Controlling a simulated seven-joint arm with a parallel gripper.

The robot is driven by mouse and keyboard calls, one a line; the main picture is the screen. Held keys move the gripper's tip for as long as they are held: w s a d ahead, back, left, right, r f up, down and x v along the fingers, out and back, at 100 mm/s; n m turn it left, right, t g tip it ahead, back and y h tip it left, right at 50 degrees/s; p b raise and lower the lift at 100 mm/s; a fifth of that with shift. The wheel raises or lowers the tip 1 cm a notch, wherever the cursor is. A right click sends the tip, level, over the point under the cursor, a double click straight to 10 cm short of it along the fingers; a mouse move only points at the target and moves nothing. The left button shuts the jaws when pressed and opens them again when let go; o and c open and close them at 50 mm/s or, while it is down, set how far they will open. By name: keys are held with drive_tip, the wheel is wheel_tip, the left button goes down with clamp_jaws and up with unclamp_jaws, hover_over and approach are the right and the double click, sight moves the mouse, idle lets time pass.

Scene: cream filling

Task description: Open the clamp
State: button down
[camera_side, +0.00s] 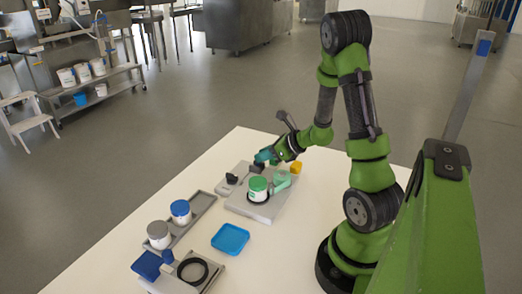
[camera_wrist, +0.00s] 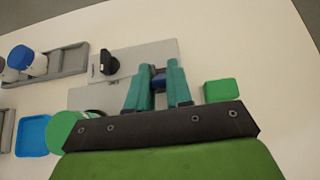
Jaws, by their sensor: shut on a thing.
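The clamp station is a grey plate (camera_side: 262,211) on the white table, holding a white jar with a green lid (camera_side: 258,184). My gripper (camera_side: 263,158) is low at the plate's far side, behind the jar. The green lid (camera_wrist: 66,130) shows at the lower left there, partly covered by my gripper mount.
A black knob (camera_side: 232,178) on a grey plate is left of my gripper. A yellow block (camera_side: 296,167) lies to its right. A grey tray (camera_side: 205,205) with a blue-lidded jar (camera_side: 181,211) and a grey-lidded jar (camera_side: 159,235), and a blue dish (camera_side: 230,239), are nearer the camera.

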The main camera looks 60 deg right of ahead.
drive_tip(key=shift+s+f+t, duration=0.25)
drive_tip(key=shift+t, duration=0.15)
drive_tip(key=shift+s, duration=0.1)
drive_tip(key=c, duration=1)
unclamp_jaws()
drive_tip(key=shift+s+r, duration=0.15)
drive_tip(key=shift+r, duration=0.05)
drive_tip(key=v, duration=1.6)
drive_tip(key=shift+s+f, duration=0.15)
drive_tip(key=shift+s, duration=0.15)
